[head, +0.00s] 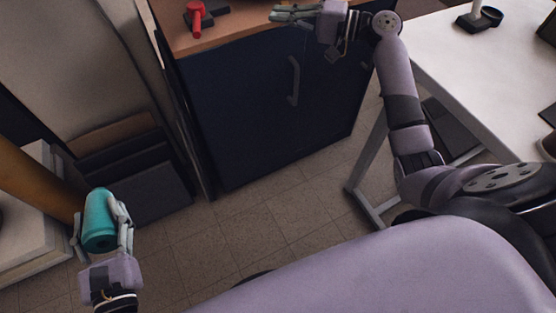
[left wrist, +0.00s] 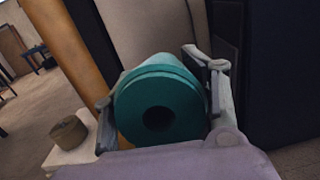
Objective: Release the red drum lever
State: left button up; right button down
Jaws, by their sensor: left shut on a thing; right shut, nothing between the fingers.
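The red drum lever (head: 196,17) shows in the head view on the wooden top of a dark blue cabinet, beside a dark part. My right gripper (head: 280,14) is shut and empty over the same cabinet top, to the right of the red lever and apart from it. My left gripper (head: 101,226) is at the lower left, shut on a teal cylinder (head: 98,212). In the left wrist view the cylinder (left wrist: 160,108) faces the camera with a dark round hole in its end, between the fingers.
The dark blue cabinet (head: 245,120) stands in the middle with its handle (head: 293,80) facing out. A white table (head: 460,60) is at the right, holding dark items. A brown post (head: 35,185) stands beside my left gripper. Tiled floor (head: 240,230) lies open below the cabinet.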

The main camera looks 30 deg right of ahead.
jog(key=s+a+f+n+g+h, duration=0.3)
jog(key=s+a+f, duration=0.2)
jog(key=s+f, duration=0.4)
jog(key=s+a+f+n+g+h, duration=0.3)
jog(key=s+f, duration=0.7)
jog(key=f, duration=0.7)
jog(key=shift+s+a+f+n+g+h, duration=0.15)
jog(key=shift+a+f+n+g+h, duration=0.15)
jog(key=shift+a+h, duration=0.7)
jog(key=shift+a, duration=0.2)
